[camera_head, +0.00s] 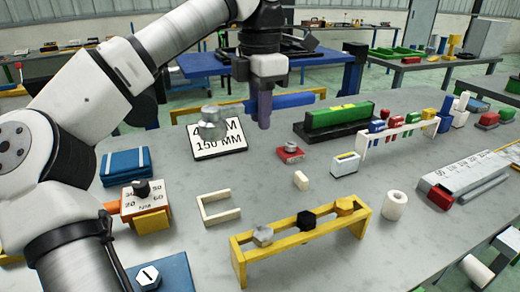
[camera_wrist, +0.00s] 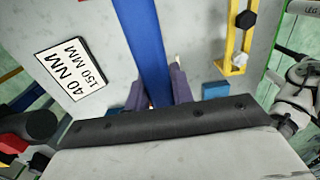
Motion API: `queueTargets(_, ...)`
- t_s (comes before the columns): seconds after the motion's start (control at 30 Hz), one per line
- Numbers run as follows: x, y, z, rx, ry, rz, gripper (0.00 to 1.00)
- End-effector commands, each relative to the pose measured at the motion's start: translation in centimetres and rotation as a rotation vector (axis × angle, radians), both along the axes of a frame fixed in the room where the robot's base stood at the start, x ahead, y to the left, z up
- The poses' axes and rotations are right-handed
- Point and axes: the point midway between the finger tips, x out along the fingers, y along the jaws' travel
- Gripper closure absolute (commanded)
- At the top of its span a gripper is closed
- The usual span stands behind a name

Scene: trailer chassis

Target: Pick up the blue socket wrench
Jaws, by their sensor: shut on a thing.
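The blue socket wrench (camera_head: 290,100) shows in the head view as a blue bar behind my fingers. In the wrist view its blue shaft (camera_wrist: 148,45) runs from the top edge down between the two purple fingers. My gripper (camera_head: 264,112) points down and is shut on the shaft; its fingers also show in the wrist view (camera_wrist: 158,90). The fingers hide part of the wrench. A silver rounded piece (camera_head: 211,122) overlaps the sign in the head view; I cannot tell whether it belongs to the wrench. The height of the wrench above the table is unclear.
A "40 NM 150 MM" sign (camera_wrist: 72,76) lies left of the wrench. A yellow rack (camera_head: 300,236) with several bolt heads stands at the front. A green-and-black block (camera_head: 338,120) and a white rack (camera_head: 405,132) stand to the right.

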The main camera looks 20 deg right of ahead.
Motion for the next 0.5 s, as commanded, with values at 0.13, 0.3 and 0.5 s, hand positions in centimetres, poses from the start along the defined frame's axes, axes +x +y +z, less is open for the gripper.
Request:
queueTargets(0.13, 0.0, 0.0, 6.3, 0.000, -0.006, 0.003, 1.00)
queueTargets(0.3, 0.0, 0.0, 8.2, 0.000, -0.001, -0.001, 1.00)
queueTargets(0.5, 0.0, 0.0, 9.8, 0.000, -0.001, 0.000, 1.00)
